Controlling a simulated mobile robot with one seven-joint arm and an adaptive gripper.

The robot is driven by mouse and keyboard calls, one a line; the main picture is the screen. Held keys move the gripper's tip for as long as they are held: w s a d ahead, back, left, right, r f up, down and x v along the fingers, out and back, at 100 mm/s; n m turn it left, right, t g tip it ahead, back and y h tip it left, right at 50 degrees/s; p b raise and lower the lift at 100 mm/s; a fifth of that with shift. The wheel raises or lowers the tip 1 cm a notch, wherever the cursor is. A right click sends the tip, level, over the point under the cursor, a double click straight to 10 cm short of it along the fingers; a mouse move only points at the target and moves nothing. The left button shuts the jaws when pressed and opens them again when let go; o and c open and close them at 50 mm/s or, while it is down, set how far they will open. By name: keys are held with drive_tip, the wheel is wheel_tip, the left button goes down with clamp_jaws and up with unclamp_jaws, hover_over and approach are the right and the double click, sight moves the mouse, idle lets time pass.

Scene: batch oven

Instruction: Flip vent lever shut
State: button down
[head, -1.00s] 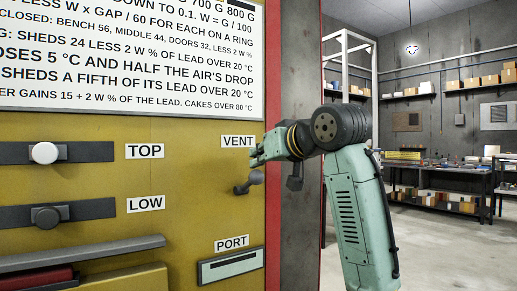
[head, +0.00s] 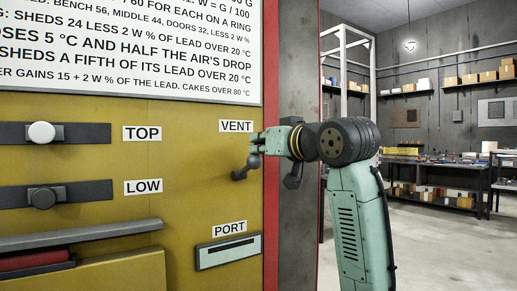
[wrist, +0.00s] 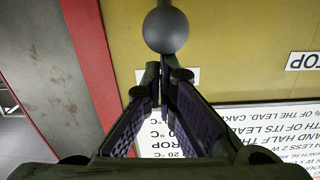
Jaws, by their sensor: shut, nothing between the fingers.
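The vent lever is a short dark arm with a ball knob (head: 253,162), on the yellow oven front below the VENT label (head: 236,126). Its arm slants from the lower-left pivot up to the knob at the right. My gripper (head: 256,141) is shut and empty, just above the knob in the head view. In the wrist view the grey ball (wrist: 166,30) is just beyond the tips of my gripper (wrist: 159,80), and hides part of the lever behind it. Whether the fingers touch the knob I cannot tell.
The TOP slider (head: 41,133) and LOW slider (head: 42,198) are at the left. The PORT slot (head: 229,252) is below the lever. A red edge strip (head: 271,210) and grey column border the panel at the right. A ledge (head: 80,236) juts out at lower left.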

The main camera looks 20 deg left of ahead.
drive_tip(key=shift+s+d+f+t+y+b, duration=0.1)
drive_tip(key=shift+f+t+y+b, duration=0.2)
drive_tip(key=shift+f+b, duration=0.2)
wheel_tip(320, 180, down, 9)
drive_tip(key=s+d+t+y+b, duration=0.1)
drive_tip(key=t+y+b, duration=0.4)
drive_tip(key=b, duration=1)
drive_tip(key=shift+s+d+y, duration=0.3)
drive_tip(key=shift+d+y, duration=0.1)
drive_tip(key=shift+d, duration=0.15)
drive_tip(key=shift+f+b, duration=0.2)
drive_tip(key=shift+b, duration=0.1)
